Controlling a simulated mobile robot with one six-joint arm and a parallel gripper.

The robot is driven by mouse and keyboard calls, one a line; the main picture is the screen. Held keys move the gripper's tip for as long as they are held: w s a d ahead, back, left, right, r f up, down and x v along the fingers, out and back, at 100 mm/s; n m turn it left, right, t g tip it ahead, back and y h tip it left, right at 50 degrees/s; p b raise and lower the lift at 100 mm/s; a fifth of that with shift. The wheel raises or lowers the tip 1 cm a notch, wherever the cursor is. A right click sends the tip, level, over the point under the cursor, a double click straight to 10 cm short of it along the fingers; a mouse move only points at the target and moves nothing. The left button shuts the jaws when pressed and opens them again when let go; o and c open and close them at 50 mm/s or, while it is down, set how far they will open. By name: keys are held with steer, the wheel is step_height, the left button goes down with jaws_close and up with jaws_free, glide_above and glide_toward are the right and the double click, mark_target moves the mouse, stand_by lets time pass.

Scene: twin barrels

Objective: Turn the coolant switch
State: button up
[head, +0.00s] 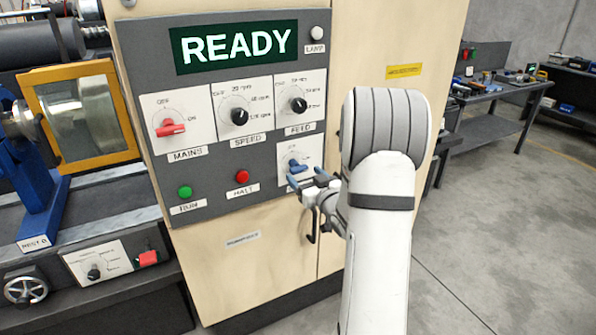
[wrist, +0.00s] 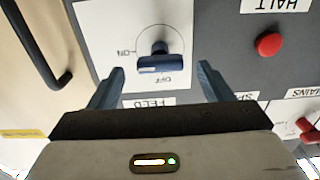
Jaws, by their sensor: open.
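The coolant switch (head: 296,165) is a blue knob on a white plate, low on the right of the grey control panel. Its label is hidden behind my gripper in the head view. In the wrist view, upside down, the blue knob (wrist: 155,63) has OFF printed below it and ON to its left. My gripper (head: 308,180) is in front of the plate, just below the knob. In the wrist view my gripper (wrist: 161,69) is open, one finger on each side of the knob with gaps. I cannot tell how deep the fingers reach.
The red HALT button (head: 242,177) and green RUN button (head: 185,192) are left of the switch. The FEED knob (head: 298,105) is above it, and the red MAINS switch (head: 171,129) is at upper left. A dark handle (wrist: 40,50) stands out beside the panel. The display reads READY.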

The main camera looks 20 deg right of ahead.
mark_target(296, 167)
steer(key=shift+w+a, duration=0.1)
steer(key=shift+w, duration=1.25)
steer(key=shift+c, duration=0.5)
